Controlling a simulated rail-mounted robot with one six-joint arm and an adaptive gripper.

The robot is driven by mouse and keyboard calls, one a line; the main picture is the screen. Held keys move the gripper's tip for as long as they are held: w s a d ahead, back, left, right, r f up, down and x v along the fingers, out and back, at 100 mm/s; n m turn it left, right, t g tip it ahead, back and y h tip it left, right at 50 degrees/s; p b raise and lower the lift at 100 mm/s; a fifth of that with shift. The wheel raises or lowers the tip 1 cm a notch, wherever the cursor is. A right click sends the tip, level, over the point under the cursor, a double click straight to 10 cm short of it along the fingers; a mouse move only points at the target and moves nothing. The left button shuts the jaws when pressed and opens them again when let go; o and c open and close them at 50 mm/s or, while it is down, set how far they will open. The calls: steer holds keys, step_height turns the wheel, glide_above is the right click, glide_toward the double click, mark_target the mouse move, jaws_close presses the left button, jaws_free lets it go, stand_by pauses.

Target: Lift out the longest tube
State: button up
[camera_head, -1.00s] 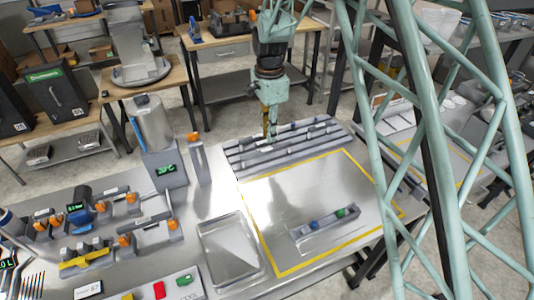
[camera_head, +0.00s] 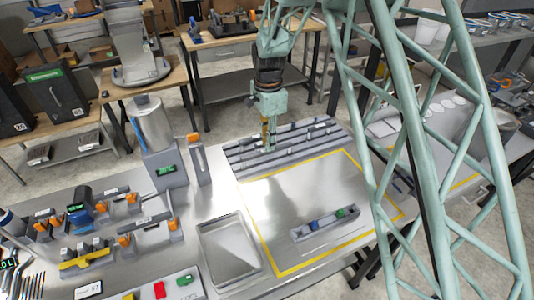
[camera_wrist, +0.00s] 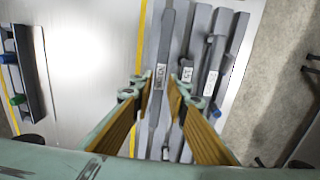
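A grey ridged rack (camera_head: 240,160) lies at the back of the metal table, with several grey tubes lying in its grooves. In the wrist view, white labels show on several tubes: one tube (camera_wrist: 161,77) lies between my fingers as seen from above, and others (camera_wrist: 187,74) (camera_wrist: 211,82) lie to its right. My gripper (camera_head: 268,148) points down over the middle of the rack. In the wrist view my gripper (camera_wrist: 163,88) is open, its yellow-brown fingers apart; I cannot tell whether they touch a tube. The fingers hide parts of the tubes, so their lengths are hard to compare.
A yellow outline (camera_head: 262,234) marks a mostly clear area in front of the rack. A grey holder (camera_head: 326,225) with blue and green parts sits inside it. An empty metal tray (camera_head: 228,250) and an upright post with an orange top (camera_head: 198,162) stand to the left.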

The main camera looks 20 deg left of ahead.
steer(key=shift+f, duration=1.2)
steer(key=shift+c, duration=0.7)
steer(key=c, duration=0.3)
steer(key=shift+r, duration=0.1)
steer(key=shift+r, duration=1.75)
steer(key=s+d, duration=0.3)
steer(key=s, duration=0.4)
steer(key=s+d+r+b, duration=0.1)
steer(key=s+d, duration=0.3)
steer(key=s, duration=0.3)
steer(key=shift+d+r, duration=0.15)
steer(key=shift+s+r, duration=0.1)
steer(key=shift+r, duration=0.95)
